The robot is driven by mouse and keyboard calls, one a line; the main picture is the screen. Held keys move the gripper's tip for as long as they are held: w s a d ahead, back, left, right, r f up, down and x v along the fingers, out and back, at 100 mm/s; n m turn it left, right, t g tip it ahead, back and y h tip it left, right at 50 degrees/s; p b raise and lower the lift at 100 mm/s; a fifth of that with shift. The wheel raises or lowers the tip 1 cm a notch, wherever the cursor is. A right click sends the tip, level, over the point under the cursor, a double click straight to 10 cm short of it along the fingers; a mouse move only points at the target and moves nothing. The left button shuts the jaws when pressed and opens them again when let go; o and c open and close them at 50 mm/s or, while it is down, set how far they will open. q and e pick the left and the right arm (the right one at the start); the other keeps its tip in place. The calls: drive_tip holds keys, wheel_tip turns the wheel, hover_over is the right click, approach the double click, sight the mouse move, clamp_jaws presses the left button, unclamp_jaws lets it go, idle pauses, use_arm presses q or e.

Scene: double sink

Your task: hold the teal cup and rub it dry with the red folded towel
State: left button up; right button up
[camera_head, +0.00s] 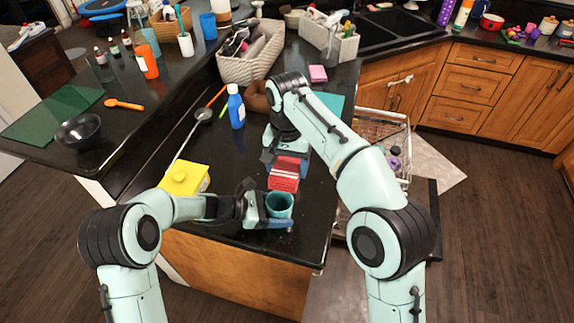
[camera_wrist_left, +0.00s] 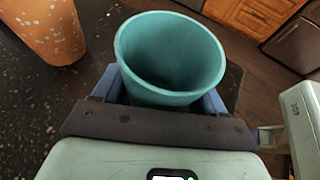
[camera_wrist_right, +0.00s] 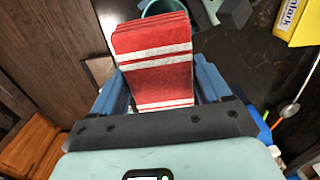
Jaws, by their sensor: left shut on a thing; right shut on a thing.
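The teal cup (camera_head: 280,206) is upright near the front edge of the dark counter. My left gripper (camera_head: 268,219) is shut around it; in the left wrist view the cup (camera_wrist_left: 170,62) opens toward the camera, between the fingers. The red folded towel (camera_head: 284,175), with white stripes, is just behind the cup. My right gripper (camera_head: 286,156) is shut on the towel; the right wrist view shows the towel (camera_wrist_right: 153,60) between its fingers, covering part of the cup's rim. I cannot tell whether towel and cup touch.
A yellow box (camera_head: 184,179) stands left of the cup. A blue bottle (camera_head: 236,107) and a long-handled ladle (camera_head: 203,115) are farther back. An orange speckled vessel (camera_wrist_left: 42,28) shows in the left wrist view. An open dishwasher rack (camera_head: 385,135) is at the right.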

use_arm(q)
drive_tip(key=o, duration=1.2)
drive_tip(key=shift+a, duration=0.1)
drive_tip(key=v, duration=1.1)
drive_tip(key=shift+a+r, duration=0.1)
drive_tip(key=shift+a, duration=0.2)
drive_tip(key=shift+s+a, duration=0.1)
